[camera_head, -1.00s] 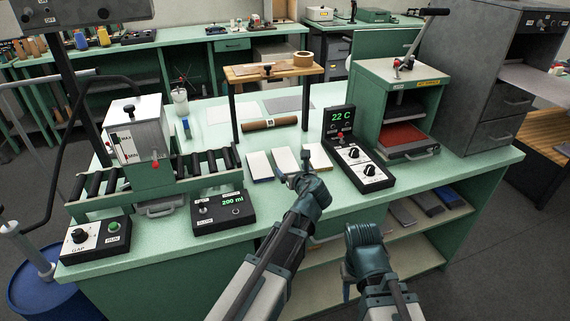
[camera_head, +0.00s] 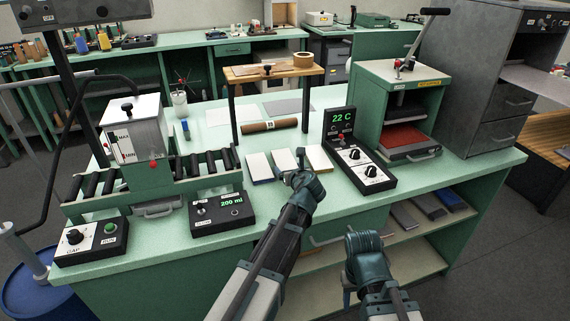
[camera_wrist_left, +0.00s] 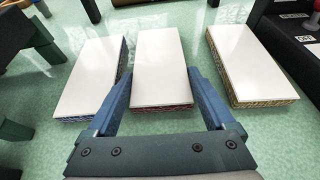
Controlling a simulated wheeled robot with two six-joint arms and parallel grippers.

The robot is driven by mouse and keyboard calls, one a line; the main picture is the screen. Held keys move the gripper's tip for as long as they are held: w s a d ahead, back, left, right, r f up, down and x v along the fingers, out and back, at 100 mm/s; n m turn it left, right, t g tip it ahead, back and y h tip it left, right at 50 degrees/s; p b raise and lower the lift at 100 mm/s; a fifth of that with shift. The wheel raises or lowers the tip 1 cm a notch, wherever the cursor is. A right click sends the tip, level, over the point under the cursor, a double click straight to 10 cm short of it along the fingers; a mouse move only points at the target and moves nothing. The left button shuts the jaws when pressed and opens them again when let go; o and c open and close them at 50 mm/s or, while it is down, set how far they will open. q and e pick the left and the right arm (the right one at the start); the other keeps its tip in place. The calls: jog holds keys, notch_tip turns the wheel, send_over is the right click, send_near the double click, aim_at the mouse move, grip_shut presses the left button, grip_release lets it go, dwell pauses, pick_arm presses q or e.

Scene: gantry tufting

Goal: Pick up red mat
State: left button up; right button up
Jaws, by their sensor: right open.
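Three flat mats lie side by side, white face up, on the green bench. The red mat (camera_wrist_left: 160,65) is the middle one in the left wrist view, with a reddish edge along its near side; in the head view it also shows in the middle (camera_head: 285,160). My left gripper (camera_head: 295,180) is at the near end of the red mat. In the left wrist view its blue fingers (camera_wrist_left: 160,80) are spread, one on each side of the mat's near end, holding nothing. My right gripper (camera_head: 363,275) is open, in front of the bench and away from the mats.
A blue-edged mat (camera_wrist_left: 90,75) lies left and a yellow-edged mat (camera_wrist_left: 250,65) lies right, with narrow gaps between. A black temperature box (camera_head: 362,165) stands right. A dosing box (camera_head: 222,212) is left. A brown roll (camera_head: 268,125) lies behind.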

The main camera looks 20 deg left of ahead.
pick_arm(q)
jog(key=shift+c, duration=1.2)
